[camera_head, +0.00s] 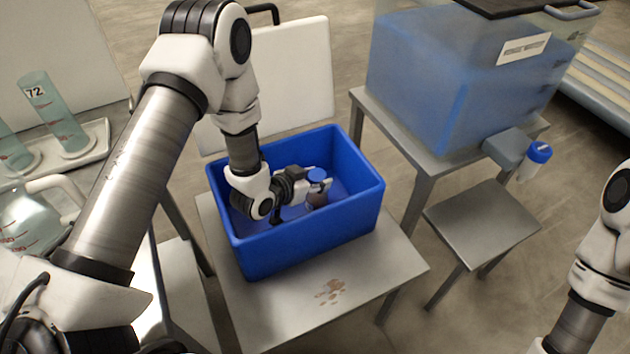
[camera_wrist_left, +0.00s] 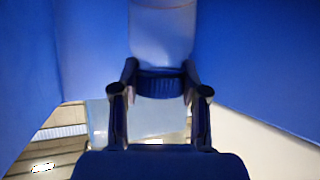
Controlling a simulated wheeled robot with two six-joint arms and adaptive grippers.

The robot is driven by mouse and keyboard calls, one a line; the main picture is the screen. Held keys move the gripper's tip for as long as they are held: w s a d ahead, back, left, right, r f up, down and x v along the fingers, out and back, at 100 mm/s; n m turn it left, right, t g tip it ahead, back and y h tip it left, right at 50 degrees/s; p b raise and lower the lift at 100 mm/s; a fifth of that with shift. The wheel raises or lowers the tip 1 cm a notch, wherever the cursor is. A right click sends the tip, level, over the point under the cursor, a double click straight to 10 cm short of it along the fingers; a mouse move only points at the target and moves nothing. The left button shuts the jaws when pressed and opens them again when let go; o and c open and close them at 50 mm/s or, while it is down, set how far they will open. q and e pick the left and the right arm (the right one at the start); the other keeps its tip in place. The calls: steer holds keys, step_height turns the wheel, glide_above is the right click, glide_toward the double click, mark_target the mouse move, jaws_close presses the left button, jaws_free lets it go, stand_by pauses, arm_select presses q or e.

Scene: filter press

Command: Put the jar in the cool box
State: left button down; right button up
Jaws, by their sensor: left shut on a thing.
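The jar (camera_head: 316,198) is small, with a blue lid, and stands roughly upright inside the cool box. The cool box (camera_head: 300,249) is an open blue bin on a small grey table. My left gripper (camera_head: 309,188) reaches down into the box from the left and is shut on the jar near its lid. In the left wrist view the jar (camera_wrist_left: 162,32) is between the fingers (camera_wrist_left: 160,92), with blue box walls around. I cannot tell whether the jar touches the box floor. My right arm shows at the right edge; its gripper is out of the picture.
A white panel (camera_head: 292,75) with a dark handle stands behind the box. A clear tank of blue liquid (camera_head: 440,80) is at the back right, with a blue-capped container (camera_head: 533,162) at its side. Glass cylinders (camera_head: 55,115) stand at the left. The table front (camera_head: 355,283) is clear except brown stains.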

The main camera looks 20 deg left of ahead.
arm_select(q)
steer(key=shift+f, duration=0.15)
steer(key=shift+f, duration=0.1)
steer(key=c, duration=0.6)
jaws_free()
steer(key=shift+r, duration=0.2)
steer(key=p+v, duration=0.1)
steer(key=v, duration=0.6)
steer(key=shift+s+a+r, duration=0.1)
steer(key=shift+s, duration=0.1)
